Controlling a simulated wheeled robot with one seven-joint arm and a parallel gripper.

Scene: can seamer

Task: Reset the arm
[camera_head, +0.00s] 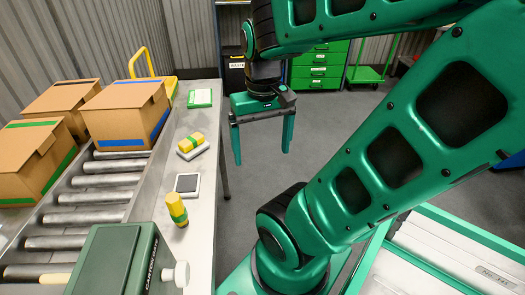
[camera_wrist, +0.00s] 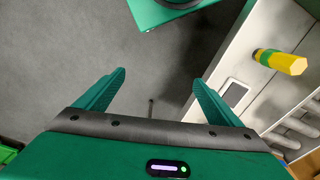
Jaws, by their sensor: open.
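My gripper (camera_head: 262,145) hangs at the end of my green arm, with its fingers pointing down. It is open and empty, over the grey floor just right of the steel bench. In the wrist view my gripper (camera_wrist: 150,90) shows two green fingers spread apart with only bare floor between them.
A roller conveyor (camera_head: 85,205) with cardboard boxes (camera_head: 125,112) lies left. Green drawers (camera_head: 318,68) stand behind.

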